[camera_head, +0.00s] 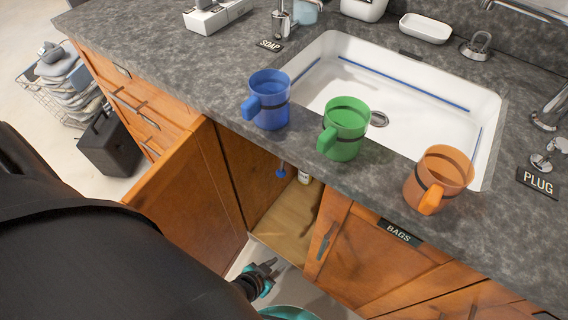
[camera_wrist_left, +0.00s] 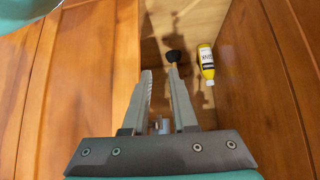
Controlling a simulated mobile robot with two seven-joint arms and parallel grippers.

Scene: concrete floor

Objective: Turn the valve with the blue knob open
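The blue knob (camera_head: 281,173) shows as a small blue shape inside the open cabinet below the sink, just under the counter edge. The valve body behind it is too small and dark to make out. My left gripper (camera_head: 271,265) is low in front of the cabinet opening, below and apart from the knob. In the left wrist view, its two fingers (camera_wrist_left: 160,73) point into the cabinet with an empty gap between the tips. I cannot pick out the blue knob in that view. My right gripper is not in view.
The open cabinet door (camera_head: 190,195) stands left of the opening. Inside are a yellow bottle (camera_wrist_left: 206,65) and a dark round-ended object (camera_wrist_left: 174,56). Blue (camera_head: 269,103), green (camera_head: 344,130) and orange (camera_head: 440,178) mugs stand near the counter's front edge, before the white sink (camera_head: 330,60).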

